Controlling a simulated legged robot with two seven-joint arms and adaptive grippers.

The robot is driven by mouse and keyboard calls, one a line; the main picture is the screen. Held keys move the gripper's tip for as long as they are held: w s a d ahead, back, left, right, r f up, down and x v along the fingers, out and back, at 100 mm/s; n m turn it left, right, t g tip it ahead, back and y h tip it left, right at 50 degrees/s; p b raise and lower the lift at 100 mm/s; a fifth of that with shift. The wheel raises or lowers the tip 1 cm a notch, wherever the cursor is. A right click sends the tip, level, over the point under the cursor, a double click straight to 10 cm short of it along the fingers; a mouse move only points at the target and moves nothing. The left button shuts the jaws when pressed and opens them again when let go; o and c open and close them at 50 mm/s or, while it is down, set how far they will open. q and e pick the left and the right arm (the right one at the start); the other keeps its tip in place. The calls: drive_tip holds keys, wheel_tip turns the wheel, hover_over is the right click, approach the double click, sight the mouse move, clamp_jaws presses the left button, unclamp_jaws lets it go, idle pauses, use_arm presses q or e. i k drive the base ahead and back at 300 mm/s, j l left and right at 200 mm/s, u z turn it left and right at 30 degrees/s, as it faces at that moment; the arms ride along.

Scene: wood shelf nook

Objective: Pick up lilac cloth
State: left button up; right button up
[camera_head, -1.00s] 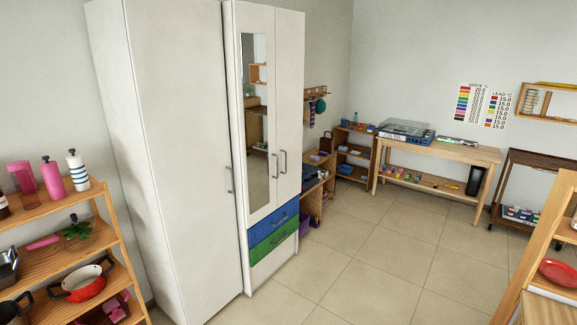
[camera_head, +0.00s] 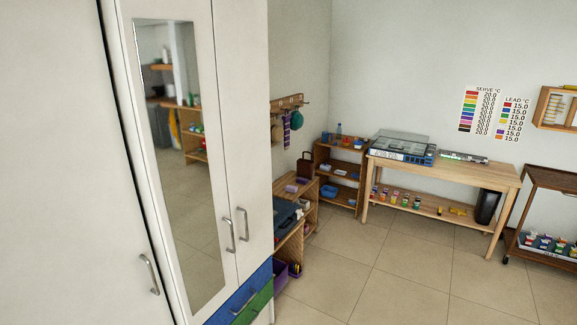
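I cannot make out a lilac cloth for certain in the head view. Small lilac or purple items (camera_head: 291,188) lie on top of the low wooden shelf unit (camera_head: 310,187) beyond the wardrobe, too small to identify. A purple strip (camera_head: 287,132) hangs below the wall rack, and a purple bin (camera_head: 280,274) stands low by the same unit. Neither of my grippers is in view.
A white wardrobe (camera_head: 240,120) with a mirror and blue and green drawers fills the left side. A small corner shelf (camera_head: 338,172), a wooden bench (camera_head: 445,170) and a dark trolley (camera_head: 545,185) line the back. The tiled floor (camera_head: 400,280) between them is clear.

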sight(293, 189)
drive_tip(key=i+j, duration=0.1)
drive_tip(key=i, duration=2.5)
drive_tip(key=k+z, duration=0.2)
drive_tip(key=k, duration=0.15)
drive_tip(key=k+l+z, duration=0.2)
drive_tip(key=i+l+z, duration=0.25)
drive_tip(key=z, duration=0.15)
drive_tip(key=i+z, duration=0.4)
drive_tip(key=i+u, duration=0.1)
drive_tip(key=i, duration=0.65)
drive_tip(key=i+u, duration=0.15)
drive_tip(key=i, duration=0.65)
drive_tip(key=i+l+u, duration=0.1)
drive_tip(key=i, duration=0.65)
drive_tip(key=i+u, duration=0.4)
drive_tip(key=i+l+u, duration=0.1)
drive_tip(key=i+u, duration=0.35)
drive_tip(key=i+l+u, duration=0.4)
drive_tip(key=i, duration=0.15)
drive_tip(key=i+u, duration=0.15)
drive_tip(key=u, duration=0.3)
drive_tip(key=i+u, duration=0.15)
drive_tip(key=u, duration=0.25)
drive_tip(key=i+u, duration=0.15)
drive_tip(key=u, duration=0.3)
drive_tip(key=i+l+u, duration=0.1)
drive_tip(key=u, duration=0.35)
drive_tip(key=i+l+u, duration=0.15)
drive_tip(key=u, duration=0.3)
